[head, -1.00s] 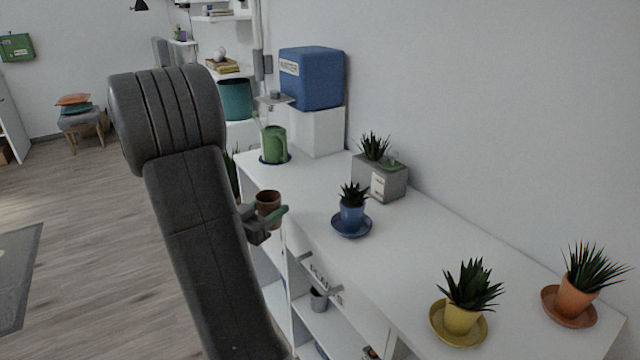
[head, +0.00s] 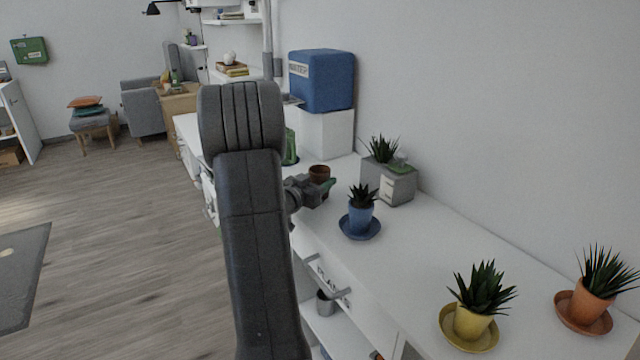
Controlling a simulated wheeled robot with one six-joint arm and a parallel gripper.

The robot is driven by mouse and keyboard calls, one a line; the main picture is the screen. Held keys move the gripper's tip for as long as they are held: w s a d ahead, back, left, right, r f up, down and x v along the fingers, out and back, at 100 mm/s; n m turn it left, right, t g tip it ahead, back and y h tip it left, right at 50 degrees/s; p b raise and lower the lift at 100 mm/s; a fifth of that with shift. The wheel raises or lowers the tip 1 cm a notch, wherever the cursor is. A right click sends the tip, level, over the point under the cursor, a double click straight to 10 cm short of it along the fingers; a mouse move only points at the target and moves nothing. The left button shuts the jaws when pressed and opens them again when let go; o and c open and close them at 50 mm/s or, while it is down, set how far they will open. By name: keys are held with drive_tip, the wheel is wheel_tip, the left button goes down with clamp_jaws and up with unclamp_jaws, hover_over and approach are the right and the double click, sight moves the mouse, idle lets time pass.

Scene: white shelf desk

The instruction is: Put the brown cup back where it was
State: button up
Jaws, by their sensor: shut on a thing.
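The brown cup (head: 319,173) is in my gripper (head: 325,188), over the white desk top, left of the blue pot. The gripper, with a green fingertip showing, is shut on the cup, and it hides the cup's lower part. I cannot tell whether the cup touches the desk top (head: 420,232). The cup looks upright.
The blue potted plant (head: 361,215) on its saucer stands close to the right of the gripper. A grey planter block (head: 398,187) is behind it. A green can (head: 291,148) is partly hidden by my arm. Yellow (head: 471,322) and orange (head: 584,303) pots stand at right.

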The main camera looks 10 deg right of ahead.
drive_tip(key=shift+w+d+f, duration=0.1)
drive_tip(key=shift+w+f, duration=0.05)
drive_tip(key=shift+f, duration=0.1)
drive_tip(key=shift+f, duration=0.15)
drive_tip(key=o, duration=1.1)
drive_tip(key=shift+r, duration=0.25)
drive_tip(key=v, duration=1.2)
drive_tip(key=shift+p, duration=0.4)
drive_tip(key=shift+d, duration=0.1)
